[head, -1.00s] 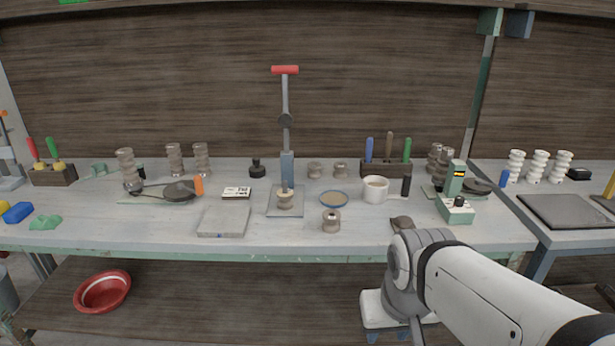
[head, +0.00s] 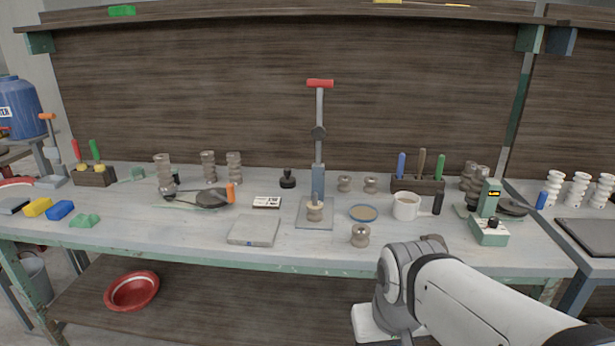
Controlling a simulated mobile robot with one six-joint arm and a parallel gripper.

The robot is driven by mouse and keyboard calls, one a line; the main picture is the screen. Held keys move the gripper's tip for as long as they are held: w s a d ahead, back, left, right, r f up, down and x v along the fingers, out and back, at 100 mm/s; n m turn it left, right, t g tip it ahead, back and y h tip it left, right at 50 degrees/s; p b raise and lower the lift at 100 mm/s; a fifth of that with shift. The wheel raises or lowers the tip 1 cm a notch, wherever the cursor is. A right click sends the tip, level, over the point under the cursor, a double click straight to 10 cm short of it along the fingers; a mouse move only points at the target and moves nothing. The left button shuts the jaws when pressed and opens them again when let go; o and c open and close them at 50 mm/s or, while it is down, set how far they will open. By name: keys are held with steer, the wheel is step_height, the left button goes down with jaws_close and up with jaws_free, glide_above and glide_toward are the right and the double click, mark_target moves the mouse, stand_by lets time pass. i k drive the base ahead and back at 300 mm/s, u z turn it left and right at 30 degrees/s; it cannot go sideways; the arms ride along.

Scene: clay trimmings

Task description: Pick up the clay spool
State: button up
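Several clay spools are on the workbench (head: 200,240). A grey-brown clay spool (head: 361,235) stands alone near the front edge, right of the middle. Two more small spools stand behind, one left (head: 344,184) and one right (head: 370,186). The frames do not show which one the task means. My arm crosses the lower right, in front of the bench edge. My gripper is not visible, so its opening and what it holds are hidden.
A blue-rimmed dish (head: 363,213) and a white mug (head: 406,206) stand behind the front spool. A grey slab (head: 254,231) lies to its left. A green device (head: 489,228) stands right. A red bowl (head: 132,291) sits on the lower shelf.

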mark_target(344, 186)
steer(key=u, duration=0.15)
steer(key=i, duration=1.55)
steer(key=z, duration=0.5)
